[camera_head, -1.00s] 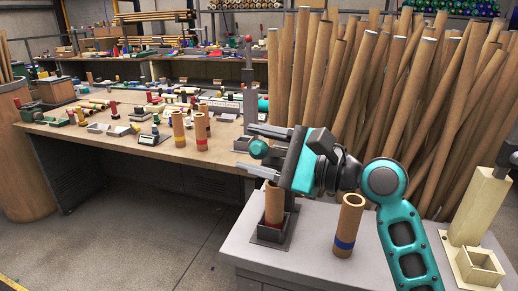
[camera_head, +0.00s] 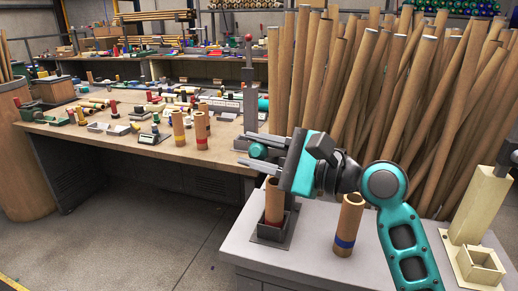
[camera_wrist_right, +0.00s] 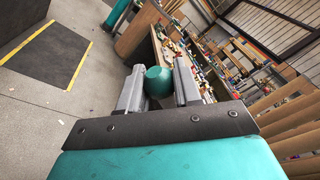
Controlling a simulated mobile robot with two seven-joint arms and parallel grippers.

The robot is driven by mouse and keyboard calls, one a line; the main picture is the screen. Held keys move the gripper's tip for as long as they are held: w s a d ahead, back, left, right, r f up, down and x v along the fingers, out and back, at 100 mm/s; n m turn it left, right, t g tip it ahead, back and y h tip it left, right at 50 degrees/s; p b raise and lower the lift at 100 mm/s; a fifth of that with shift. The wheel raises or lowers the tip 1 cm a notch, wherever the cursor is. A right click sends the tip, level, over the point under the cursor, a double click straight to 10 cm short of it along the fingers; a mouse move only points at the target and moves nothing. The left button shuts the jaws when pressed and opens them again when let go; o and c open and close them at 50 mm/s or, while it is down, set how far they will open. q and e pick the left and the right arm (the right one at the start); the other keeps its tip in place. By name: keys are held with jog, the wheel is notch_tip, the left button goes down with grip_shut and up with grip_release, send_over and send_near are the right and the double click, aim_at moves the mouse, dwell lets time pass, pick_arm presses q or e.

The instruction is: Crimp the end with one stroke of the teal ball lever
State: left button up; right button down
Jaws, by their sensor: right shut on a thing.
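The teal ball (camera_head: 257,151) of the lever sits between the two grey fingers of my right gripper (camera_head: 247,150), which is shut on it. The ball also shows between the fingers in the right wrist view (camera_wrist_right: 158,81). A brown tube (camera_head: 275,203) with a red band stands upright in a grey square holder (camera_head: 270,233), below my gripper. A dark upright column (camera_head: 250,95) with a small red ball on top rises behind the gripper. The lever's arm is mostly hidden by my gripper. My left gripper is not in view.
A tube with a blue band (camera_head: 347,225) stands on the grey bench (camera_head: 310,262), right of the holder. A cream fixture (camera_head: 479,215) with a square socket stands at the right. Tall tubes (camera_head: 370,90) lean behind. A cluttered wooden table (camera_head: 160,150) is at the left.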

pick_arm(q)
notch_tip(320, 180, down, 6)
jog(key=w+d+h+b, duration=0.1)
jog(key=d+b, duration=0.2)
jog(key=b, duration=0.6)
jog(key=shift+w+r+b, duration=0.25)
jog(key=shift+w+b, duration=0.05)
jog(key=shift+b, duration=0.1)
pick_arm(e)
notch_tip(320, 180, down, 12)
jog(key=s+n+y, duration=0.1)
jog(key=s+n, duration=0.1)
jog(key=n, duration=0.4)
jog(key=shift+s+a+r, duration=0.2)
jog(key=shift+a+r, duration=0.05)
jog(key=shift+a, duration=0.15)
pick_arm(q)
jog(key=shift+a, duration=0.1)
pick_arm(e)
jog(key=shift+f, duration=0.15)
jog(key=c, duration=1.1)
grip_release()
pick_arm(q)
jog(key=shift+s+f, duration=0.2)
pick_arm(e)
jog(key=o, duration=0.3)
